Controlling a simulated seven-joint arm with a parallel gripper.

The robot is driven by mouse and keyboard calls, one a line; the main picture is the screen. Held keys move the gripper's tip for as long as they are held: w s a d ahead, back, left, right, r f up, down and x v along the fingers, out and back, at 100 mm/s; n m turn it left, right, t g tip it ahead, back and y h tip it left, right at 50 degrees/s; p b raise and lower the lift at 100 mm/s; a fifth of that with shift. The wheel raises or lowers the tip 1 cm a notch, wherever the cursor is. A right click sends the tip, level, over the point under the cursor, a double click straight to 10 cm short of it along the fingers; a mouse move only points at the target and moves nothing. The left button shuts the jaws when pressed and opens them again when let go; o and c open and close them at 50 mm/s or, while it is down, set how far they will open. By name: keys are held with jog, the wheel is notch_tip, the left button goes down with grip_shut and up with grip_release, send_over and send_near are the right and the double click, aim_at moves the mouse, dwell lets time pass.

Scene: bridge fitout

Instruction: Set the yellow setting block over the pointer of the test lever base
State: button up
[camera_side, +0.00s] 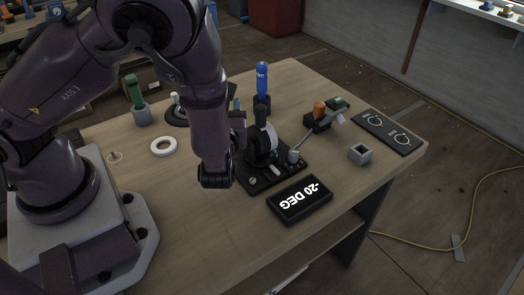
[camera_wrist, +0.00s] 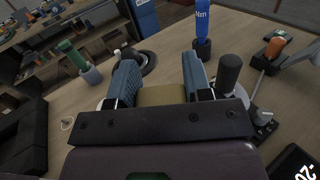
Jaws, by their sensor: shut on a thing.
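The yellow setting block (camera_wrist: 162,96) shows dull yellow in the wrist view, between the two blue fingers of my gripper (camera_wrist: 160,80), which is shut on it. In the side view my arm hides the block and most of the gripper. The test lever base (camera_side: 257,184) is a black plate right of my arm, carrying a grey-white round part and a black-handled lever (camera_side: 262,116). The black handle (camera_wrist: 230,72) also stands just right of my right finger in the wrist view. I cannot make out the pointer clearly, nor whether the block touches the base.
A display reading "-20 DEG" (camera_side: 300,199) lies in front of the base. A blue-handled tool (camera_side: 262,80) stands behind it. An orange-topped device (camera_side: 319,112), grey square socket (camera_side: 360,154) and black panel (camera_side: 388,132) are right. A white ring (camera_side: 163,146) and green-handled tool (camera_side: 134,92) are left.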

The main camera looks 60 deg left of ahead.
jog(key=w+d+r+m+t+h, duration=0.3)
jog(key=w+r+m+t+h, duration=0.2)
jog(key=w+m+t+h, duration=0.15)
jog(key=s+a+f+n+g+y, duration=0.2)
jog(key=s+f+n+g+y, duration=0.1)
jog(key=s+n+g, duration=0.3)
jog(key=s+a+f+n+g+y, duration=0.2)
jog(key=s+f+n+g+y, duration=0.2)
jog(key=s+n+g+y, duration=0.2)
jog(key=s+g, duration=0.2)
jog(key=g, duration=0.1)
jog(key=shift+s+a, duration=0.15)
jog(key=shift+a, duration=0.05)
jog(key=shift+f+t, duration=0.15)
jog(key=shift+t, duration=0.1)
notch_tip(320, 180, down, 10)
jog(key=shift+r, duration=0.2)
